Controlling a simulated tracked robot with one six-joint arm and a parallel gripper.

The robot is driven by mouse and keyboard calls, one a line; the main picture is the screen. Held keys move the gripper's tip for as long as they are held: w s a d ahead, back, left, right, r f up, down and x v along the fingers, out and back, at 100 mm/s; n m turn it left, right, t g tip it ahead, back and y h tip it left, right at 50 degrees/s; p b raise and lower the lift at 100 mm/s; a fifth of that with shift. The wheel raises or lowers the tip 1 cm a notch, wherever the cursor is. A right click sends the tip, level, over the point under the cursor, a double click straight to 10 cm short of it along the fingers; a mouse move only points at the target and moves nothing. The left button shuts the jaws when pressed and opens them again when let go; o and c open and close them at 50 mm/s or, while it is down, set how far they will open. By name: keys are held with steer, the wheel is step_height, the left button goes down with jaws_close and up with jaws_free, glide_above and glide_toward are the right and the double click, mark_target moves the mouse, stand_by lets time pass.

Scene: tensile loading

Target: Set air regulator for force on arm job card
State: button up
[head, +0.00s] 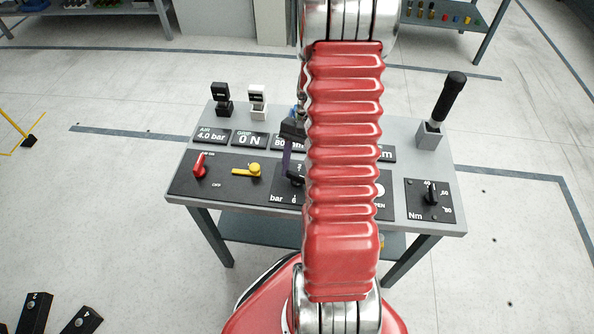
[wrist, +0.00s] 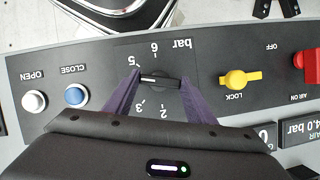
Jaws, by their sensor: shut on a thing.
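The air regulator is a black knob (wrist: 160,79) on a dial marked in bar, with 2, 3, 5 and 6 readable in the wrist view. Its white pointer line aims left, between 3 and 5. My gripper (wrist: 159,76) has purple fingers shut on the knob from both sides. In the head view, my red arm covers most of the dial and my gripper (head: 292,165). The air display (head: 211,136) reads AIR 4.0 bar, and the grip display (head: 248,139) reads 0 N. No job card is recognisable.
A red lever (head: 199,167) at AIR ON and a yellow lock lever (head: 246,170) are left of the dial. An Nm dial (head: 431,195) and black-handled tool (head: 449,98) stand right.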

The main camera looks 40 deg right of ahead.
steer(key=shift+s+m, duration=0.1)
steer(key=shift+m, duration=0.5)
steer(key=o, duration=1)
steer(key=shift+o, duration=0.2)
steer(key=v, duration=1.3)
steer(key=shift+d+r, duration=0.3)
steer(key=shift+d, duration=0.1)
steer(key=shift+s, duration=0.15)
